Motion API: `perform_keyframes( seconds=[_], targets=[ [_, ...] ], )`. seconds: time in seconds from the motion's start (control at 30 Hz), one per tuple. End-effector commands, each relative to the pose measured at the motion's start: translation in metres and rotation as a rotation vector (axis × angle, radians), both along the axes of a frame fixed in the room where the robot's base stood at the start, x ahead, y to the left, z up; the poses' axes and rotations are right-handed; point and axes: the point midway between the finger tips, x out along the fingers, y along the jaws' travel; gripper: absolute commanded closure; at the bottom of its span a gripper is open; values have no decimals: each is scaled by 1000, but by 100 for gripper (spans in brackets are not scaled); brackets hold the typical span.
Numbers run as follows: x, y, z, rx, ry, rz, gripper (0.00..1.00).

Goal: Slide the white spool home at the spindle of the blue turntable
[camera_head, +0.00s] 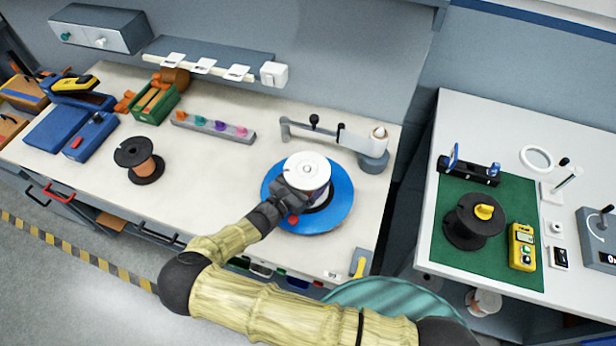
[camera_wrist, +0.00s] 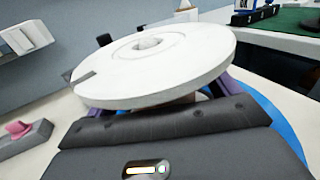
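The white spool (camera_head: 307,170) is above the blue turntable (camera_head: 340,205) in the head view. In the wrist view its broad white top flange (camera_wrist: 150,65), with a hole in the middle, fills the centre and looks tilted. My gripper (camera_head: 297,190) is at the spool's near-left side; in the wrist view its purple fingers (camera_wrist: 228,84) reach under the flange on both sides, around the spool. The fingertips and the spool's hub are mostly hidden by the flange. The turntable's blue edge (camera_wrist: 280,125) shows behind at right. The spindle is hidden, so I cannot tell how far down the spool sits.
A white arm on a grey post (camera_head: 373,157) stands behind the turntable. A grey rack with coloured knobs (camera_head: 213,127) and a black spool with copper winding (camera_head: 140,160) are to the left. A yellow-handled tool (camera_head: 359,265) lies at the bench's front right.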

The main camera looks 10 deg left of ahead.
Motion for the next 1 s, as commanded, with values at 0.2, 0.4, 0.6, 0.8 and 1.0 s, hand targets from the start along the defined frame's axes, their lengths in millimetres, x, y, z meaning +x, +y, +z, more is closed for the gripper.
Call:
perform_keyframes(
  seconds=[0.2, 0.4, 0.6, 0.8, 1.0],
  targets=[
    [-1, 0, -2, 1, 4, 1, 12],
    [-14, 8, -3, 1, 3, 2, 12],
    [-46, 25, -4, 4, 3, 3, 12],
    [-82, 43, -4, 3, 3, 3, 12],
    [-117, 61, -4, 3, 2, 4, 12]
  ],
)
